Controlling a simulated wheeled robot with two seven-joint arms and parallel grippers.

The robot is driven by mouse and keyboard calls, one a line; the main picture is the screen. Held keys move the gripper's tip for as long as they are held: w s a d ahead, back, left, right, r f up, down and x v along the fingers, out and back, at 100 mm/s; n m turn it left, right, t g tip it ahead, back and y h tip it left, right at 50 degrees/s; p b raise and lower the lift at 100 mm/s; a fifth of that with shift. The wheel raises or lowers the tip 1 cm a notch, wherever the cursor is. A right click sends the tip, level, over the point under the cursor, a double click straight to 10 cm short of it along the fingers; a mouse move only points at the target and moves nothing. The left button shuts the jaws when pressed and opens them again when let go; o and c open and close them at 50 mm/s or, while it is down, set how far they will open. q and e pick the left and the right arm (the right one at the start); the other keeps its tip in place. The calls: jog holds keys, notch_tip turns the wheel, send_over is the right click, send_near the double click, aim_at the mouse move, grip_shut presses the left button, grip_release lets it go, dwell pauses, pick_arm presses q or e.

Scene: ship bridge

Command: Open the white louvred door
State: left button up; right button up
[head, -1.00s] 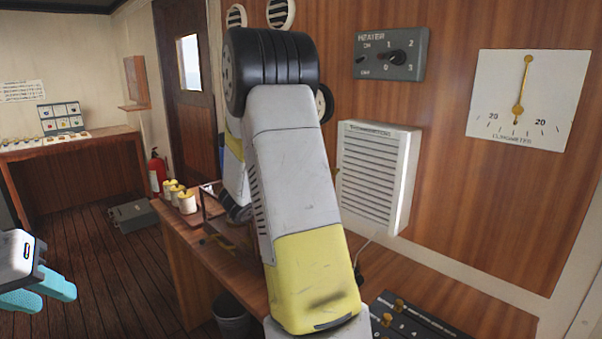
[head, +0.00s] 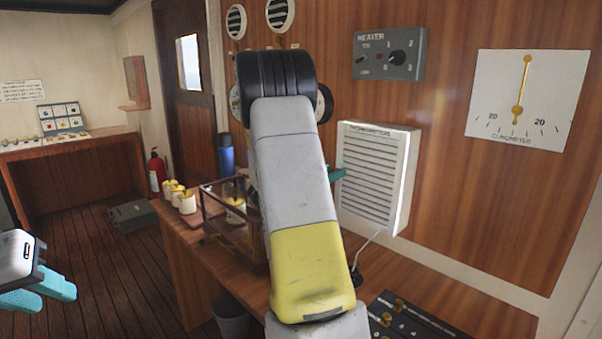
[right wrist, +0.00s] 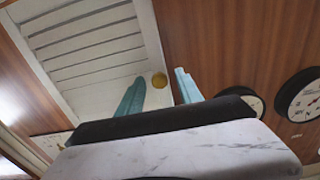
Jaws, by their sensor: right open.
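The white louvred door (head: 372,178) is on a shallow white cabinet on the wood-panelled wall, and looks closed. In the right wrist view the louvred door (right wrist: 95,50) shows a round brass knob (right wrist: 159,80) near its edge. My right gripper (right wrist: 158,92) is open, its teal fingers on either side of the knob in that view; I cannot tell whether they touch it. In the head view my right arm hides most of that gripper; a teal fingertip (head: 337,174) shows at the door's left edge. My left gripper (head: 42,291) is at the far left, away from the door; its jaw gap is unclear.
A heater panel (head: 390,53) and a clinometer (head: 527,98) are on the wall around the cabinet. Below are a wooden counter (head: 185,245), a rack (head: 225,215), a blue flask (head: 226,153) and a black console (head: 410,318). Round gauges (right wrist: 300,95) are beside the right gripper.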

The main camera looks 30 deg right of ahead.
grip_shut()
dwell(1.3)
